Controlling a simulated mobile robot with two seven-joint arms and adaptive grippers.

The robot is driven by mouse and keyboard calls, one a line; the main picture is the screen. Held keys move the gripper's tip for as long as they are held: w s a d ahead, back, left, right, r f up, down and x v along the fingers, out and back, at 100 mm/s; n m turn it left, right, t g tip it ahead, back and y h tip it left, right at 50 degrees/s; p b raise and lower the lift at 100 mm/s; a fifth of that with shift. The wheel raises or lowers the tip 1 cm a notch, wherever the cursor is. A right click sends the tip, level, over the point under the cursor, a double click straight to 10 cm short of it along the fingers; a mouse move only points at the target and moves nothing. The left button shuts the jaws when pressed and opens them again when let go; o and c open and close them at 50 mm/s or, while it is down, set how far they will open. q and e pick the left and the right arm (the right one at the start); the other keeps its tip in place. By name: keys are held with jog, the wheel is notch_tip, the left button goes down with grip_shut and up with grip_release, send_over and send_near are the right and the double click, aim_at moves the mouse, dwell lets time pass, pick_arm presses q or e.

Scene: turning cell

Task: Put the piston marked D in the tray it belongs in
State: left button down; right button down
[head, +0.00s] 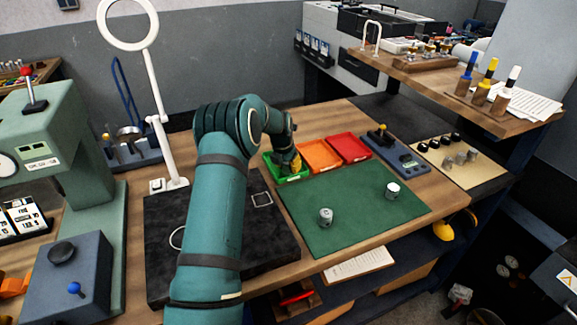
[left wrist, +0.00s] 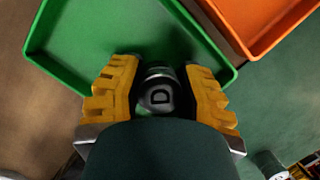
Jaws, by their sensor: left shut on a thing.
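The piston marked D (left wrist: 158,95) is a dark and silver cylinder between the yellow fingers of my left gripper (left wrist: 160,92). The gripper is shut on it. In the left wrist view they are at the near edge of the green tray (left wrist: 70,50); I cannot tell whether the piston touches the tray floor. In the head view my left gripper (head: 291,165) is at the green tray (head: 290,178), and the piston is hidden there. The orange tray (head: 320,155) and red tray (head: 350,148) stand to the right. My right gripper does not show.
Two silver pistons stand on the green mat, one at its middle (head: 326,217) and one at its right (head: 393,190). A blue-grey gauge stand (head: 395,152) is right of the red tray. A white ring lamp (head: 152,85) rises at left. The mat's front is clear.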

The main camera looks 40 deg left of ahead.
pick_arm(q)
jog(key=shift+r, duration=0.1)
jog(key=c, duration=1)
grip_release()
jog(key=shift+r, duration=0.4)
jog(key=p+v, duration=0.1)
jog(key=v, duration=1)
jog(key=shift+s, duration=0.25)
jog(key=shift+d+r, duration=0.1)
